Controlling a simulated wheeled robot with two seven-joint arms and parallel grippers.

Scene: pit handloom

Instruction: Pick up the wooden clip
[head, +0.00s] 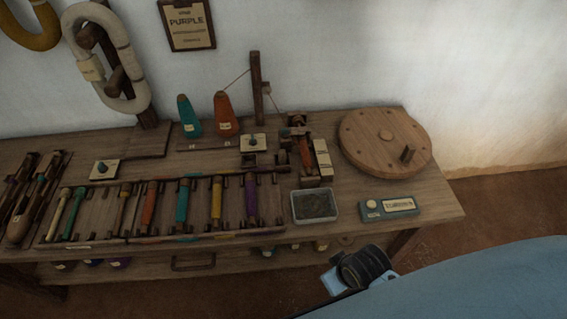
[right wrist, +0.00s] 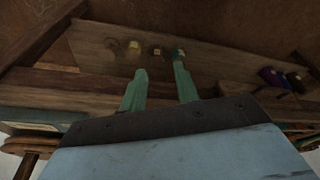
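I cannot pick out a wooden clip for certain in either view. My right gripper (right wrist: 159,82) shows in the right wrist view with its two green fingers apart and nothing between them. It faces a wooden shelf board (right wrist: 220,65) holding small tagged yarn pieces (right wrist: 134,47). In the head view my right arm comes in from the lower right, its dark wrist in front of the table's front edge and below the top; the fingertips cannot be made out there. My left gripper is not in view.
The wooden table (head: 440,197) carries a rack of coloured bobbins (head: 182,203), an orange cone (head: 225,115), a teal cone (head: 188,117), a clear tray (head: 314,218), a labelled box (head: 390,207) and a round wooden wheel (head: 378,135). A lower shelf (head: 220,264) runs underneath.

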